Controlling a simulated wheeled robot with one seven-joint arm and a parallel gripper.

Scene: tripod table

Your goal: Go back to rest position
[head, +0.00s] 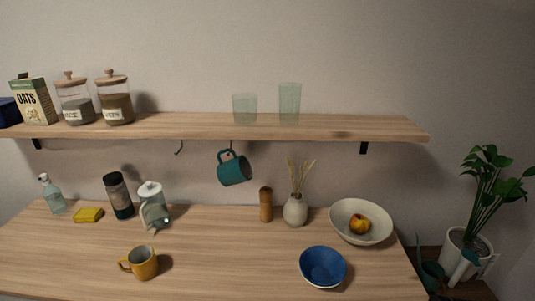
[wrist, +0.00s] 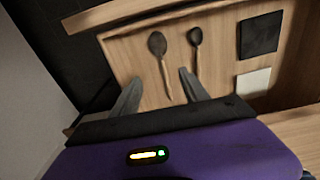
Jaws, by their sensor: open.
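My gripper (wrist: 160,76) shows in the wrist view, with its two grey fingers spread apart and nothing between them. It faces a wooden panel (wrist: 125,55) with two dark-headed spoons, one at the middle (wrist: 157,45) and one to its right (wrist: 195,37). Whether the fingers touch the panel cannot be told. I do not make out my gripper in the head view.
The wooden counter (head: 215,265) holds a yellow mug (head: 143,263), a blue bowl (head: 323,267), a cream bowl (head: 345,220) and a vase (head: 295,211). A teal mug (head: 235,170) hangs under the shelf (head: 210,127). A potted plant (head: 490,185) stands right. The counter's front middle is clear.

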